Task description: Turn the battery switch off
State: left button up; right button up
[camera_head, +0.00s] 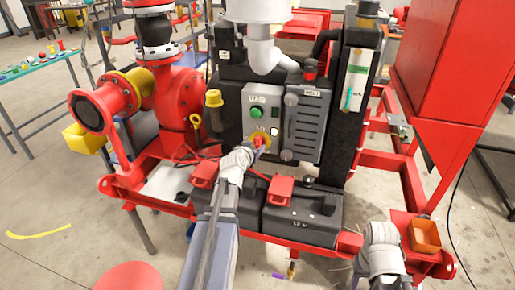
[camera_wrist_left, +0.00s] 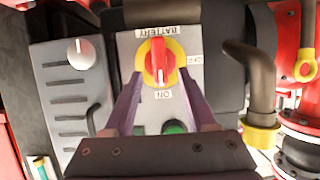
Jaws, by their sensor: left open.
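The battery switch (camera_head: 261,139) is a red handle on a yellow disc, on the grey panel of the pump skid. In the left wrist view the switch (camera_wrist_left: 158,61) has its handle upright in the picture, in line with the ON label (camera_wrist_left: 164,95). The OFF label (camera_wrist_left: 194,60) is to the right of the disc. My left gripper (camera_head: 256,147) is at the switch in the head view. In the wrist view its fingers (camera_wrist_left: 160,84) are open, one each side of the disc's lower part; contact cannot be told. My right arm's end (camera_head: 380,250) is at lower right, its fingers unclear.
A green button (camera_head: 257,112) is above the switch, and a grey louvred cover (camera_head: 308,125) is to its right. Black batteries (camera_head: 302,213) with red terminal covers are below. A yellow-capped pipe (camera_head: 214,98) is left of the panel. An orange bin (camera_head: 425,236) is beside my right arm.

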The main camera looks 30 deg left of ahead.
aim_at(257, 145)
pick_arm(q)
jog(key=b+x, duration=0.1)
jog(key=x, duration=0.2)
jog(key=shift+w+f, duration=0.15)
jog(key=shift+w, duration=0.15)
grip_shut()
dwell(0.3)
